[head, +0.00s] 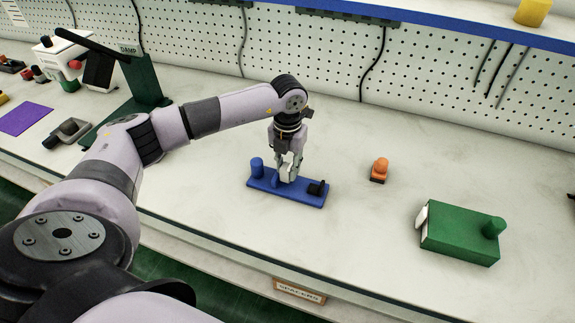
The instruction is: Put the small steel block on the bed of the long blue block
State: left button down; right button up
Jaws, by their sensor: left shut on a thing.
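The long blue block (306,198) lies on the white bench in the middle of the head view. It has a round blue peg at its left end and a small black part (318,188) near its right end. My left gripper (287,177) points down over the middle of the blue block, with its fingers shut on a small grey piece that looks like the small steel block. The fingers hide most of that piece, and I cannot tell whether it touches the bed. My right gripper is not in view.
An orange knob on a dark base (379,170) stands to the right. Farther right is a green block (460,235) with a green peg and a white plate. A green stand (146,85), a grey part (68,132) and a purple mat (24,118) are at left. A pegboard closes the back.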

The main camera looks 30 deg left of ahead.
aim_at(288, 165)
pick_arm(q)
jog(key=shift+f, duration=0.4)
dwell(0.3)
jog(key=c, duration=1.2)
grip_release()
jog(key=shift+c, duration=0.2)
jog(key=shift+r, duration=0.15)
notch_tip(288, 165, up, 12)
